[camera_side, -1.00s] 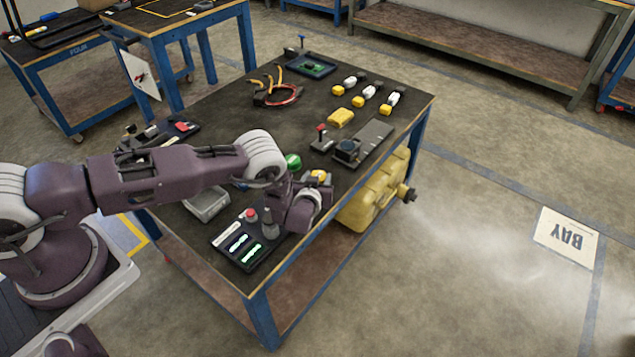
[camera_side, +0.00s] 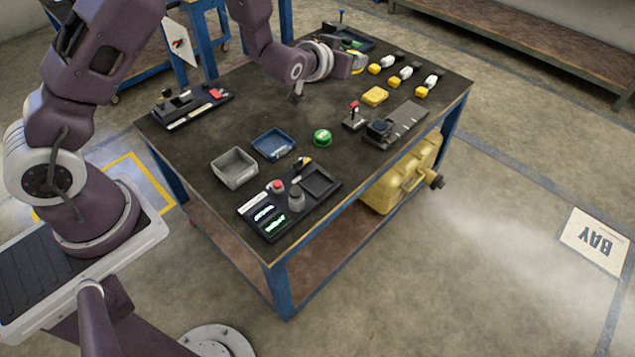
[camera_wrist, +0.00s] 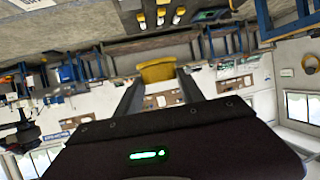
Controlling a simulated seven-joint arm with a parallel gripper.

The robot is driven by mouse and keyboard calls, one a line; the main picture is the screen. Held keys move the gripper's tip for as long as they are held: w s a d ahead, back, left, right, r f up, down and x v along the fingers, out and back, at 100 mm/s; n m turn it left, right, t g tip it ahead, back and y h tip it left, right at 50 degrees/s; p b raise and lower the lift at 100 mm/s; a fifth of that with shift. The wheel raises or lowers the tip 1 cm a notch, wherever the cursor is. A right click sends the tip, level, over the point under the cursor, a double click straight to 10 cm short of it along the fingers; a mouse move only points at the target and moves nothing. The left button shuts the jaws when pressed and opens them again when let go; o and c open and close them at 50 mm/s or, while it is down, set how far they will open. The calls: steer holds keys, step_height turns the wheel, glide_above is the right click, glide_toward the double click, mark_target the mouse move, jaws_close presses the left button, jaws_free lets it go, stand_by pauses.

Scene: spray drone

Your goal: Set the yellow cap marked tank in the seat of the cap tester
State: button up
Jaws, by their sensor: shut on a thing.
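My gripper (camera_wrist: 159,84) is shut on a yellow cap (camera_wrist: 158,70), held between the fingertips in the wrist view. In the side view my gripper (camera_side: 354,62) is over the far part of the bench, with yellow showing at its tip. The cap's marking cannot be read. A black panel (camera_side: 290,200) at the near corner has green lit displays, a red button, a grey knob and a square recess. A grey plate with a dark round fitting (camera_side: 378,130) lies near the right edge. No label shows which is the cap tester. The cap is well away from both.
A yellow block (camera_side: 375,96) and several yellow-and-white bottles (camera_side: 405,73) lie at the far right. A green round thing (camera_side: 322,137), a blue tray (camera_side: 273,144) and a grey bin (camera_side: 234,167) stand mid-bench. A red-topped lever (camera_side: 353,115) stands by the grey plate.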

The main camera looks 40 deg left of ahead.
steer(key=s+r, duration=0.3)
steer(key=n+g+y, duration=0.9)
steer(key=n+y, duration=0.1)
steer(key=n, duration=0.2)
glide_above(320, 188)
step_height(320, 188, down, 24)
step_height(320, 188, down, 10)
steer(key=shift+s+f, duration=0.1)
steer(key=shift+f, duration=0.1)
steer(key=o, duration=1.3)
steer(key=shift+c, duration=0.2)
steer(key=shift+o, duration=0.7)
